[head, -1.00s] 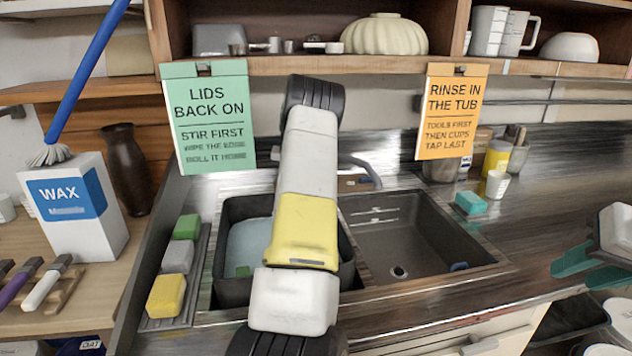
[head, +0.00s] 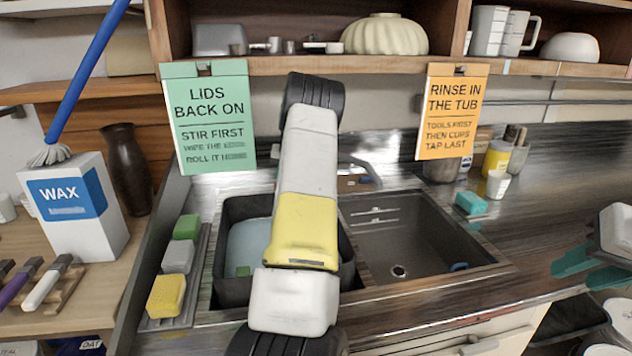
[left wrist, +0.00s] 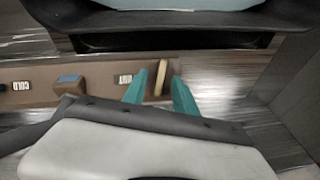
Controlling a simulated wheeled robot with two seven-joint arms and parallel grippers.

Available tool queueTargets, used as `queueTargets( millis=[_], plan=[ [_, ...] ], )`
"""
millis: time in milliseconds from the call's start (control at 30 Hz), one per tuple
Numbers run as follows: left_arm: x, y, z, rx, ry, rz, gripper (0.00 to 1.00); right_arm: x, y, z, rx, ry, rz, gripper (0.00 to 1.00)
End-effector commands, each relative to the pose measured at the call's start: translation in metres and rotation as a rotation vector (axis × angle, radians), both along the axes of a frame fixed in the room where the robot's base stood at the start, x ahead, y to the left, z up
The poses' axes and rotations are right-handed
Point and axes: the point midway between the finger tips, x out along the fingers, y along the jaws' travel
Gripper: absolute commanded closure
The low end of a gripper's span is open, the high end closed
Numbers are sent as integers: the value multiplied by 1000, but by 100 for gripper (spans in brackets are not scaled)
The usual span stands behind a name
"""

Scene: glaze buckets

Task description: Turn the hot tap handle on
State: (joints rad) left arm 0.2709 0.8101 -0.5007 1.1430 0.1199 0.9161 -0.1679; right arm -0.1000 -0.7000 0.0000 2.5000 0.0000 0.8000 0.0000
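In the left wrist view a tan upright lever (left wrist: 162,70) stands on the brown tap panel (left wrist: 98,75), beside a label that seems to read HOT (left wrist: 125,79). My left gripper (left wrist: 157,89) is open, with one teal finger on each side of the lever. I cannot tell whether either finger touches it. In the head view my left arm hides the left gripper and the tap handles. Part of the grey tap spout (head: 367,170) shows behind the arm. My right gripper (head: 592,268) is at the right edge, its teal fingers apart and empty.
The tap panel also carries a COLD label (left wrist: 19,86) and a blue-topped block (left wrist: 70,82). The sink basin (head: 420,235) lies right of my arm, and a dark tub (head: 233,288) sits left. A green sign (head: 210,120) and an orange sign (head: 450,115) hang above.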

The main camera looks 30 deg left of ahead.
Motion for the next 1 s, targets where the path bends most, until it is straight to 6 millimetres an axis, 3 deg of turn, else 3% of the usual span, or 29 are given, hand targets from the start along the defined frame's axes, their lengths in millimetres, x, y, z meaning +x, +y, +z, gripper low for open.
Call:
queueTargets(
  millis=[400, 1000],
  plan=[
    [-8, -15, 62, 1, -2, 0, 66, 0, 0, 0, 0, 0, 0, 66],
    [-9, -17, 68, 0, 0, 0, 66, 0, 0, 0, 0, 0, 0, 66]
  ],
)
